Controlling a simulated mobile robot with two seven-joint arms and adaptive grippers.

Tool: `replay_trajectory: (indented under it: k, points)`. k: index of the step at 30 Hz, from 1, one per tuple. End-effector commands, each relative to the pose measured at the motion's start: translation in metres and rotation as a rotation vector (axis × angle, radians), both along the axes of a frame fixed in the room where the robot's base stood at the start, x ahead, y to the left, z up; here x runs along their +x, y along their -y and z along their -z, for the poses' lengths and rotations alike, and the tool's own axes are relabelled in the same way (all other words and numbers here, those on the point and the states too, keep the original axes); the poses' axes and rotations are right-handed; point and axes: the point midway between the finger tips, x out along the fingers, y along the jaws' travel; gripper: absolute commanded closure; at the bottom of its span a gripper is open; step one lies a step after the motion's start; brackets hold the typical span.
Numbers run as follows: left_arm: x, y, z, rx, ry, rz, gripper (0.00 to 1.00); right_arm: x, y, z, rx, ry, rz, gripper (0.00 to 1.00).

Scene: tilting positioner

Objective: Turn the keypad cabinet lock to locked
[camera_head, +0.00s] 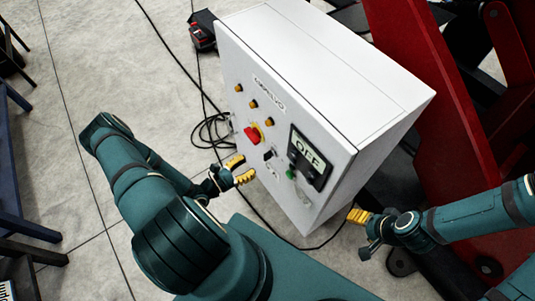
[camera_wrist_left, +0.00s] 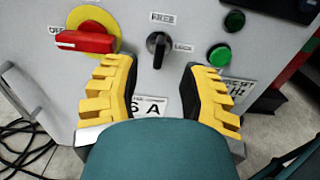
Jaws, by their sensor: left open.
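The grey-white cabinet (camera_head: 325,150) stands in the middle of the head view. Its lock, a small black knob (camera_wrist_left: 157,46), sits on the front panel between a FREE label above and a LOCK label to its right. The knob stands upright, towards FREE; it also shows in the head view (camera_head: 268,155). My left gripper (camera_wrist_left: 160,70) is open and empty, facing the panel; the knob shows between and just beyond its fingertips, apart from them. It also shows in the head view (camera_head: 243,169). My right gripper (camera_head: 359,216) is at the cabinet's lower right; its opening is unclear.
A red rotary switch (camera_wrist_left: 86,41) on a yellow plate is left of the knob, close to my left finger. Green buttons (camera_wrist_left: 220,55) are to the right. A red frame (camera_head: 430,90) stands behind. Cables (camera_head: 205,130) lie on the floor.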

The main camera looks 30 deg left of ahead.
Motion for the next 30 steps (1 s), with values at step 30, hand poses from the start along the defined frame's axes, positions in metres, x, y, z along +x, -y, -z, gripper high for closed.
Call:
replay_trajectory:
  k: [30]
  points:
    - [0.080, 0.034, 0.000, -0.001, -0.001, 0.001, 0.90, 0.003, 0.001, 0.012, -0.002, 0.005, 0.002, 0.36]
